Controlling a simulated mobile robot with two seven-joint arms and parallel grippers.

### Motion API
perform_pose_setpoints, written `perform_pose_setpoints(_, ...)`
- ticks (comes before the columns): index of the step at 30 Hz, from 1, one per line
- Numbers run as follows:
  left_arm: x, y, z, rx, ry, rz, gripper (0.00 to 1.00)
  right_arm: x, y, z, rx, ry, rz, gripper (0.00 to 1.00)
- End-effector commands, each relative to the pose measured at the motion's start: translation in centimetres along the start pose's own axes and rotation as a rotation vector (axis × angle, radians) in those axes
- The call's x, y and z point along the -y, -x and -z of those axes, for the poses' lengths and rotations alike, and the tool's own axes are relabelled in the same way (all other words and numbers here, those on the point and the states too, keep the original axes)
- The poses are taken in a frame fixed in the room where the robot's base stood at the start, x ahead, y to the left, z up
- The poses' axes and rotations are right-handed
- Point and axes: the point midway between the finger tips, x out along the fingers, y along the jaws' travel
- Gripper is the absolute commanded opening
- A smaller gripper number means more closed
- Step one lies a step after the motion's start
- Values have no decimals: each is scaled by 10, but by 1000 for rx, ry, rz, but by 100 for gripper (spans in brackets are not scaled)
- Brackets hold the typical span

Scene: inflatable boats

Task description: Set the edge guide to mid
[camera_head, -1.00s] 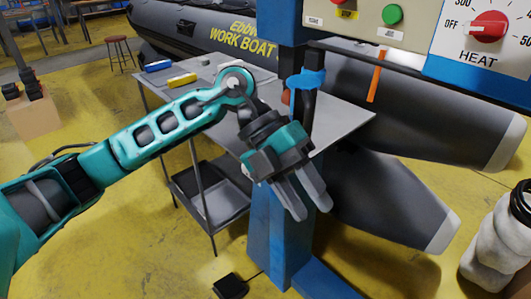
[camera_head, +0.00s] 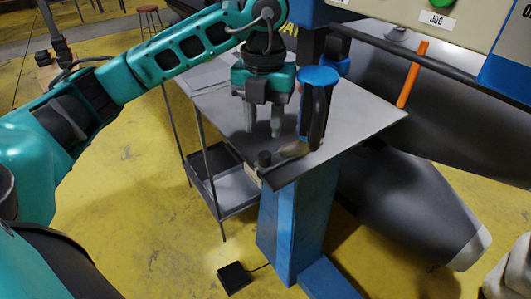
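A small black knob (camera_head: 264,158) stands at the near end of a dark bar, above a pale plate (camera_head: 253,174). I take this to be the edge guide, but its setting marks are too small to read. My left gripper (camera_head: 263,125) points down above and a little left of the knob, apart from it. Its two grey fingers are spread with an empty gap between them. My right gripper is not in view.
A blue-topped dark upright (camera_head: 318,95) of the machine stands right of my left gripper. A grey table (camera_head: 350,110) lies behind, and an orange bar (camera_head: 411,75) is farther right. A blue column (camera_head: 300,220) and black pedal (camera_head: 235,278) are below.

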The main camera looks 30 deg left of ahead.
Motion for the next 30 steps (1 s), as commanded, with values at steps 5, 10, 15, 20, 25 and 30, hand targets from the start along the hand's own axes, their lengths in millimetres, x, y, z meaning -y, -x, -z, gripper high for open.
perform_pose_setpoints(5, 0, -39, 1, -4, -1, -1, 40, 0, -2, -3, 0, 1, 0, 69)
perform_pose_setpoints(10, 0, -65, 0, -2, -1, 0, 40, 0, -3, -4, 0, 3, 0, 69)
perform_pose_setpoints(15, 0, -77, 0, 0, -2, 1, 40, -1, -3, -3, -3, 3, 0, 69)
perform_pose_setpoints(20, 0, -79, 0, 0, -2, 1, 40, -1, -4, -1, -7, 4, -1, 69)
perform_pose_setpoints(25, 0, -79, 0, 0, -2, 1, 38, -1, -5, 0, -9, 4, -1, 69)
perform_pose_setpoints(30, 0, -79, 0, 0, -2, 2, 22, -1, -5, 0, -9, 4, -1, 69)
